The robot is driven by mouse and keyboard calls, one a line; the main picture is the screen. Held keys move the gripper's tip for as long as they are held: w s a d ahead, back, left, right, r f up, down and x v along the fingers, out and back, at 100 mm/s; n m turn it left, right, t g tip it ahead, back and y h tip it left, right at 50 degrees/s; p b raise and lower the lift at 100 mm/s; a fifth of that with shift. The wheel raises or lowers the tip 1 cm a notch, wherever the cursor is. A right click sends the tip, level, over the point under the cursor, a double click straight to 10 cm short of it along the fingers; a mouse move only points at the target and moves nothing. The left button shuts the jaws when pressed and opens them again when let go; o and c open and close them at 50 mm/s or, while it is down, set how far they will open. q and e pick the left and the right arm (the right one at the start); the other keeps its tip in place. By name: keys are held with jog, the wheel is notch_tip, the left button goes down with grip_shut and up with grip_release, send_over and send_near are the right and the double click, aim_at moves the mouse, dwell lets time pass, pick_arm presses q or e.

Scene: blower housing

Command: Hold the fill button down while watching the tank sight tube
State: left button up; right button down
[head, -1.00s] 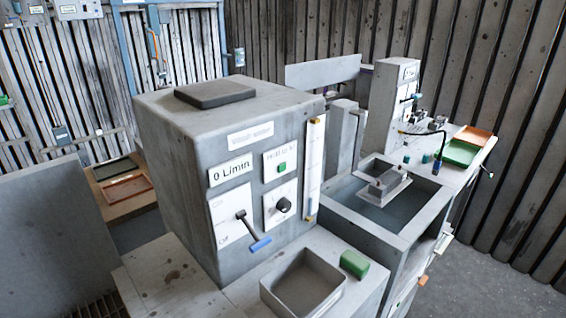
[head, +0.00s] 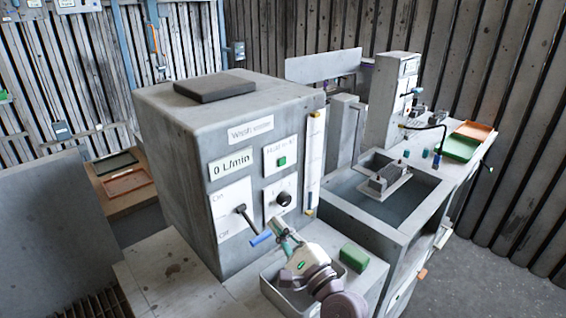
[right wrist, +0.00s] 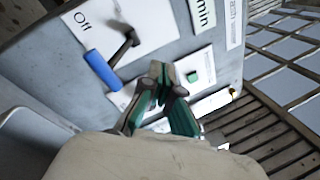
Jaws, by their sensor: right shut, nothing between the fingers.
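The green fill button (head: 281,161) sits on a white plate on the grey washer's front, under a partly readable "Hold to" label. It also shows in the right wrist view (right wrist: 193,76). The tall pale sight tube (head: 314,160) runs down the panel's right edge with yellowish ends; I cannot read a level in it. My right gripper (head: 275,224) is shut and empty, in front of the panel, below the button and the black knob (head: 284,198). In the right wrist view its closed fingertips (right wrist: 161,70) appear left of the button, apart from it. My left gripper is not in view.
A lever with a blue handle (head: 261,238) is close left of my right fingers. The display (head: 231,164) reads 0 L/min. A grey tray (head: 270,288) lies under my right arm, with a green block (head: 354,257) beside it. A sink basin (head: 420,195) stands to the right.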

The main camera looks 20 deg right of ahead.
aim_at(282, 162)
jog(key=w+d+r+m+t+h, duration=0.1)
jog(key=d+r+m+h, duration=0.2)
jog(key=m, duration=0.6)
jog(key=w+d+r+m+t+h, duration=0.1)
jog(key=d+r+m+h, duration=0.2)
jog(key=d+m+h, duration=0.5)
jog(key=shift+m, duration=0.8)
jog(key=shift+w+a, duration=0.1)
jog(key=shift+w, duration=0.1)
jog(key=w+a+b, duration=0.1)
jog(key=w+a, duration=0.2)
jog(key=w, duration=0.5)
jog(key=shift+b, duration=0.3)
jog(key=shift+w, duration=0.1)
jog(key=shift+w, duration=0.1)
jog(key=shift+w+a+r, duration=0.1)
jog(key=shift+w, duration=0.2)
